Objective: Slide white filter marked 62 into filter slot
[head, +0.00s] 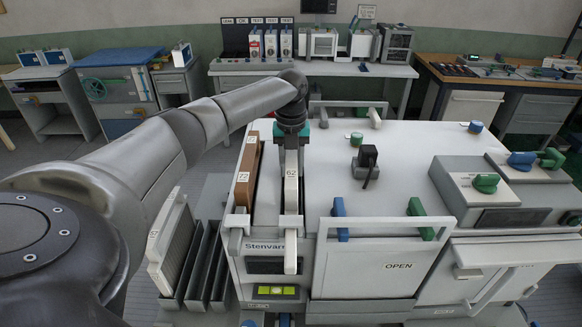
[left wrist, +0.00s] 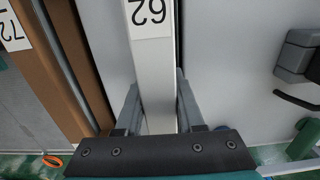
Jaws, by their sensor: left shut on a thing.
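The white filter marked 62 (head: 291,190) is upright and edge-on above the top left of the white machine (head: 400,160). Its near end hangs in front of the machine's front face. My left gripper (head: 291,145) is shut on its top edge from above. In the left wrist view the two fingers (left wrist: 158,105) clasp the white filter (left wrist: 150,60), with its 62 label upside down. My right gripper is not in view.
A brown filter marked 72 (head: 245,175) stands just left of the slot; it also shows in the left wrist view (left wrist: 62,70). A rack (head: 205,265) with a pale filter (head: 170,245) stands left of the machine. A black handle (head: 367,160) rises to the right.

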